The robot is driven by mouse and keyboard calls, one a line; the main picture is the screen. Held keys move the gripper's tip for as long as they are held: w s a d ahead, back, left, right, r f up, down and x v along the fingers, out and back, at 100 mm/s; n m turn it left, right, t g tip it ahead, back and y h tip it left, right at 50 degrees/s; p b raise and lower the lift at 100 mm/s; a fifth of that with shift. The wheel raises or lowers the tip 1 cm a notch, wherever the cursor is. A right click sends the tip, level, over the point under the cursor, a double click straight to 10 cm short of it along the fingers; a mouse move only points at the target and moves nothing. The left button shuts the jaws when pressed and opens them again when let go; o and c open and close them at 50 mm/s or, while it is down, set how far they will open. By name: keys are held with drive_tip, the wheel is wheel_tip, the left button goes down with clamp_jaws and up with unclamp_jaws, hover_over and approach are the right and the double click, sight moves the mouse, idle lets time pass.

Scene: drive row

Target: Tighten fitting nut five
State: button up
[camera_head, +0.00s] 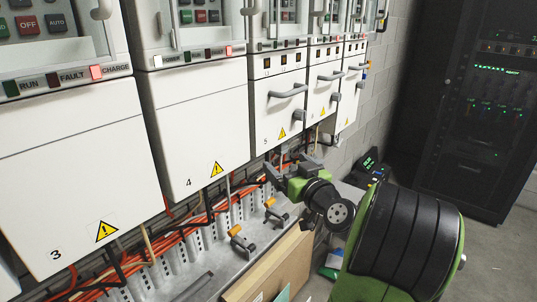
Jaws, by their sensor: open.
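The drive cabinet marked 5 (278,112) stands in the row of white drives, with a grey handle on its front. My gripper (274,177) is just below that cabinet's lower edge, at the end of my green and black arm. Its dark jaws are open, close to the hoses and cables under the drive. No fitting nut can be made out clearly; the one at drive five is too small or hidden behind my gripper. I cannot tell whether the jaws are around anything.
Orange-handled valves (241,239) stick out from the grey tray below the drives. Orange and black cables (134,262) run along the wall. The cabinet marked 4 (200,130) is to the left. A cardboard box (268,274) stands in front. A black rack (478,120) stands right, with bare floor before it.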

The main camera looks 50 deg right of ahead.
drive_tip(key=p+x, duration=0.7)
drive_tip(key=x, duration=0.2)
drive_tip(key=shift+w, duration=0.15)
drive_tip(key=c, duration=1.7)
